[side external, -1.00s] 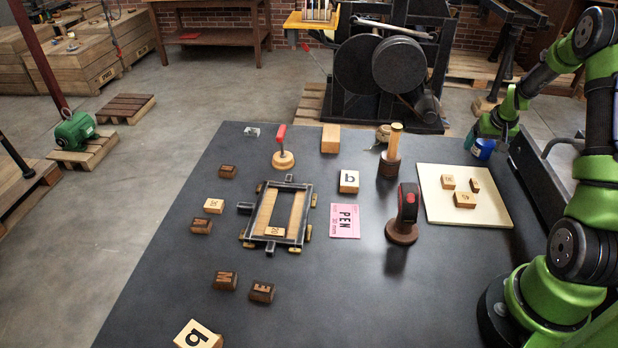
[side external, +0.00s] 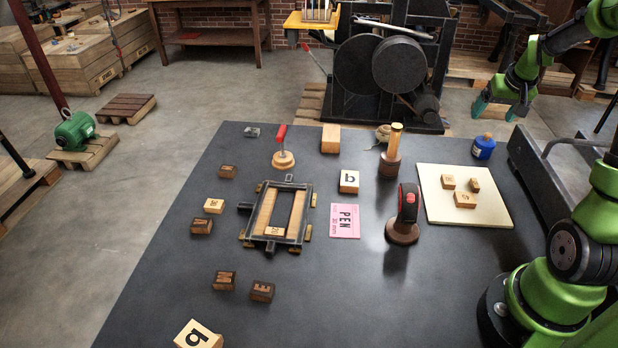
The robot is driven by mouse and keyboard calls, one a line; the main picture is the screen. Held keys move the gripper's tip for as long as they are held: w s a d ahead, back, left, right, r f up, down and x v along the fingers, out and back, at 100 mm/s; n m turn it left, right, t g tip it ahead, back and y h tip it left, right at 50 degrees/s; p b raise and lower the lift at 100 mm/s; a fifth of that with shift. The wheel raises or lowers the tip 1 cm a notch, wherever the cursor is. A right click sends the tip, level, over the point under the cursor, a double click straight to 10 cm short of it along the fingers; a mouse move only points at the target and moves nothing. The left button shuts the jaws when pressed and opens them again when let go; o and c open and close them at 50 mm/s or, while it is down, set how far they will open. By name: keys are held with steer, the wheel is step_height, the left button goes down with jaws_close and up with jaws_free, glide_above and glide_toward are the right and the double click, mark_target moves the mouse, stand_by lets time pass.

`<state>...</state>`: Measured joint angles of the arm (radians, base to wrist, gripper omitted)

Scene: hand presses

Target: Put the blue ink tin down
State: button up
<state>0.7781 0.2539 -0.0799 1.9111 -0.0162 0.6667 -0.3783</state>
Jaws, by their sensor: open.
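The blue ink tin (side external: 483,148) stands upright at the far right of the dark table, just beyond the cream board's back right corner. Nothing touches it. My gripper (side external: 494,112) is open and empty, above and a little behind the tin in the picture, with its teal fingers pointing down and a clear gap to the tin.
The cream board (side external: 437,212) carries several small wood type blocks. A wooden-handled tool (side external: 391,155) and a dark stamp with a red top (side external: 405,215) stand left of it. A metal frame (side external: 277,214) and pink card (side external: 345,221) lie mid-table.

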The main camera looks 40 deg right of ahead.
steer(key=w+a+r+n+t+y, duration=0.1)
steer(key=a+r, duration=0.2)
steer(key=a, duration=0.3)
steer(key=w+a+r+t, duration=0.1)
steer(key=w+a+r, duration=0.15)
steer(key=a, duration=0.35)
steer(key=s+a+r+n+y, duration=0.1)
steer(key=s+a, duration=0.4)
steer(key=a, duration=0.7)
steer(key=s+a+r+n+t+y, duration=0.1)
steer(key=s+a, duration=0.5)
steer(key=a, duration=0.6)
step_height(320, 180, up, 2)
steer(key=shift+a+r+n+t+y, duration=0.15)
steer(key=shift+a+n+t+y, duration=0.2)
steer(key=shift+n+y, duration=0.55)
